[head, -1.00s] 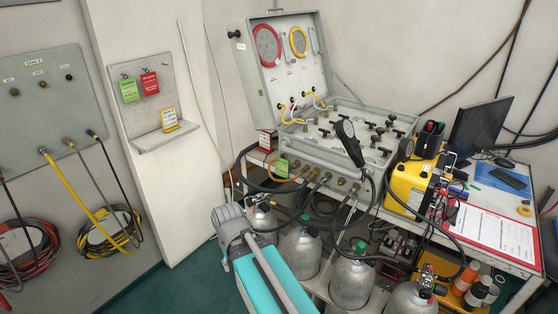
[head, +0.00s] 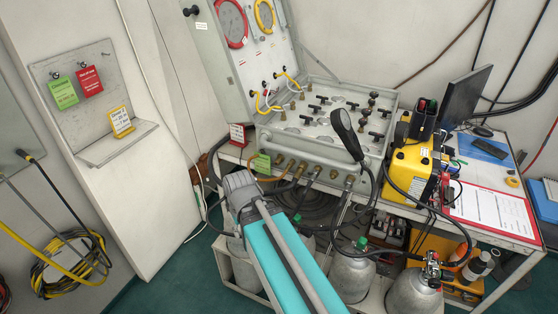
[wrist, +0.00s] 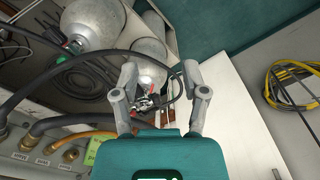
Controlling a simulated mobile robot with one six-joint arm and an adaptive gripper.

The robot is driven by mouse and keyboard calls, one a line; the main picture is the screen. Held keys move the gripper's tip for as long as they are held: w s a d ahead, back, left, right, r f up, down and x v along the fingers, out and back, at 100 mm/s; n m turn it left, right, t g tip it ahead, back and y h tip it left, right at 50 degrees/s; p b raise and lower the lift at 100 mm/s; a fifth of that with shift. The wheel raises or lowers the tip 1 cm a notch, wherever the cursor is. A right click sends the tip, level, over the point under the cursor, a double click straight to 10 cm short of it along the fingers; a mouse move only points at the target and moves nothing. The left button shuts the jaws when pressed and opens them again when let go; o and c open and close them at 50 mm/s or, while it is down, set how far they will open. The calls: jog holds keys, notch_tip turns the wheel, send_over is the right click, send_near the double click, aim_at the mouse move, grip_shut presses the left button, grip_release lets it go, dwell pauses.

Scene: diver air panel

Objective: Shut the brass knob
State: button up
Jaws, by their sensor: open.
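The grey air panel (head: 322,151) sits in an open case on the bench. Its top bears several black T-handles and small brass-coloured knobs or fittings (head: 301,95). I cannot tell which one is the brass knob. My gripper (wrist: 159,72) is open and empty in the wrist view, pointing down past the panel's front edge, with a hose and a cylinder valve beyond its fingers. In the head view my wrist is in front of and left of the panel, and the fingers cannot be made out. Brass hose fittings (wrist: 68,155) on the panel's front face are left of my gripper.
Grey cylinders (head: 352,275) stand below the bench. A black handset (head: 347,133) stands up at the panel's front right, with hoses around it. A yellow box (head: 410,172), a monitor (head: 464,98) and a clipboard (head: 490,212) are to the right. A wall board (head: 85,95) is left.

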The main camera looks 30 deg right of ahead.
dwell(0.3)
jog(key=shift+o, duration=0.8)
jog(key=shift+w, duration=0.1)
jog(key=w+d+f+n+t+h+b, duration=0.1)
jog(key=w+d+f+n+h+b, duration=0.1)
jog(key=w+d+f+h+b, duration=0.35)
jog(key=w+d+f+n+t+h+b, duration=0.1)
jog(key=w+d+f+n+h+b, duration=0.2)
jog(key=d+b, duration=0.45)
jog(key=w+a+r+n+t+h+b, duration=0.1)
jog(key=w+n+t+h+b, duration=0.2)
jog(key=w+n+h+b, duration=0.1)
jog(key=w+a+r+n+t+h+b, duration=0.1)
jog(key=w+r+n+t+h+b, duration=0.1)
jog(key=w+h+b, duration=0.5)
jog(key=w+n+t+b, duration=0.1)
jog(key=b, duration=0.3)
jog(key=shift+r+n+b, duration=0.25)
jog(key=shift+n+b, duration=0.05)
jog(key=shift+n, duration=0.1)
jog(key=shift+w+d, duration=0.1)
